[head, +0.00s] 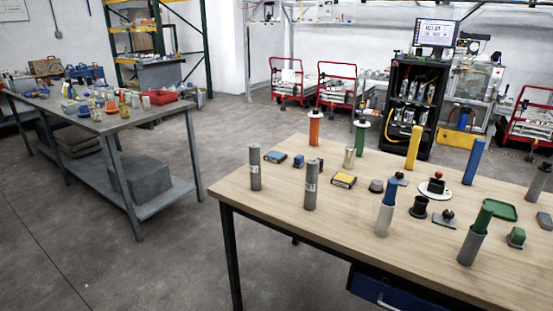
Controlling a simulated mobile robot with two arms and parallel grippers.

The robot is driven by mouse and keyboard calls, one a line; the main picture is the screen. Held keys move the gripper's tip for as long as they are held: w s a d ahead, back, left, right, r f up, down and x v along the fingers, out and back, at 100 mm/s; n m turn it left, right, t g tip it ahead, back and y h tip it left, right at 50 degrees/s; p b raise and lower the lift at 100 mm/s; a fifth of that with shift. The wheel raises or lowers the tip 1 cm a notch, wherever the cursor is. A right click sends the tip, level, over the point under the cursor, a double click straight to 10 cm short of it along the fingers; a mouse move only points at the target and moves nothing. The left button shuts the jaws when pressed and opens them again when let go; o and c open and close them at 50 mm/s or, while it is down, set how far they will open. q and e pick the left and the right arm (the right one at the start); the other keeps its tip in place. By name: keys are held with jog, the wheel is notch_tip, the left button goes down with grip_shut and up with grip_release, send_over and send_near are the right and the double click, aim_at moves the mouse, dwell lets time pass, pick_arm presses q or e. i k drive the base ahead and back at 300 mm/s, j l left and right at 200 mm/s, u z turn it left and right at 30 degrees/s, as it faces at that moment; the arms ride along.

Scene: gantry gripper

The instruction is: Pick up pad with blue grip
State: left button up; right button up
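Several things with blue parts stand on the wooden table (240,193), and I cannot tell for sure which is the pad with blue grip. A small dark flat piece with a bluish raised top (399,178) sits near the table's middle, partly behind a taller cylinder. That cylinder (385,211) is upright, white below and blue above. A plain tall blue cylinder (473,162) stands farther back on the right. A small blue block (298,161) and a flat blue-topped piece (275,157) lie at the left. Neither of my grippers is in view.
Grey cylinders (311,187), a yellow cylinder (414,148), a grey pad with a dark knob (445,218) and a green-topped cylinder (474,240) crowd the table. The left front corner is clear. A second, cluttered workbench (158,113) stands left, with floor between.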

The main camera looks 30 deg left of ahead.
aim_at(299, 160)
jog(key=i+j+z, duration=0.1)
jog(key=j, duration=0.3)
jog(key=i+j+z, duration=0.1)
jog(key=j, duration=0.3)
jog(key=i+j+z, duration=0.1)
jog(key=j, duration=0.35)
jog(key=i+j+z, duration=0.1)
jog(key=j, duration=0.35)
jog(key=i+j+z, duration=0.1)
jog(key=j, duration=0.35)
jog(key=i, duration=0.1)
